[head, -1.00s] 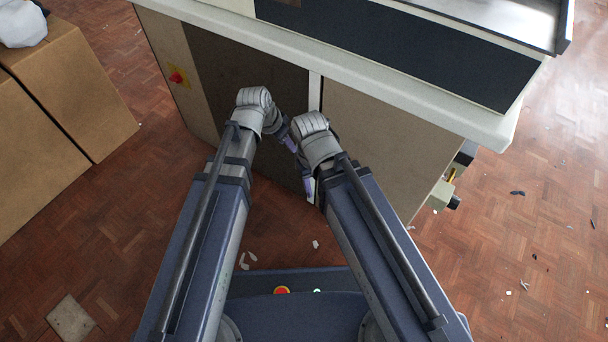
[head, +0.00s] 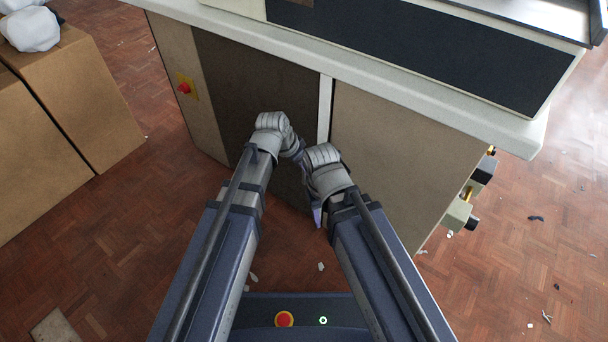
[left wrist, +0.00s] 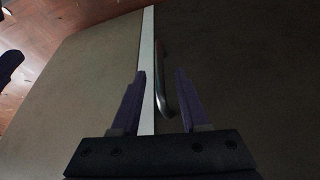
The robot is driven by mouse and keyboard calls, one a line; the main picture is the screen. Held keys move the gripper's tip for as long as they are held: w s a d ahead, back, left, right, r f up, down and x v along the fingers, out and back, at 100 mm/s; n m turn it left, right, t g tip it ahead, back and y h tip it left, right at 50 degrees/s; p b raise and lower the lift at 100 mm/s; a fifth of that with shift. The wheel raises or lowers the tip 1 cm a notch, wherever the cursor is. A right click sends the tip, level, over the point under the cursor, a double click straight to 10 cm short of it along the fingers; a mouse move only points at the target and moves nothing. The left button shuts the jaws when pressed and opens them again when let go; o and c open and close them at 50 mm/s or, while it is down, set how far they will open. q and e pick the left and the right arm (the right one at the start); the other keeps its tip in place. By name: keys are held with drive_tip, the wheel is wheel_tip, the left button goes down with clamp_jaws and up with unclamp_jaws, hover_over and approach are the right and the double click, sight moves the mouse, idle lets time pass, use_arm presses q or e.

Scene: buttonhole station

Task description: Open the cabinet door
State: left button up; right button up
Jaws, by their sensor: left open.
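The cabinet has a dark brown door (head: 235,75), which looks closed, left of a pale upright strip (head: 325,110). In the left wrist view the dark door (left wrist: 250,80) fills the right side. A metal bar handle (left wrist: 163,85) stands on it beside the strip. My left gripper (left wrist: 160,72) is open, its two purple fingers on either side of the handle in that picture. I cannot tell whether they touch it or how deep they reach. In the head view my arms hide the handle. My right gripper (head: 317,214) is low in front of the cabinet, mostly hidden by its wrist.
A beige panel (head: 400,150) lies right of the strip. A red button on a yellow plate (head: 185,87) is on the cabinet's left part. The white worktop edge (head: 420,100) overhangs the front. Cardboard boxes (head: 85,95) stand at the left. Debris lies on the parquet floor (head: 510,270).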

sight(304, 181)
use_arm(q)
drive_tip(key=shift+b+x, duration=0.9)
drive_tip(key=shift+x, duration=0.6)
use_arm(e)
wheel_tip(304, 181, down, 3)
drive_tip(key=shift+r, duration=0.15)
use_arm(q)
clamp_jaws()
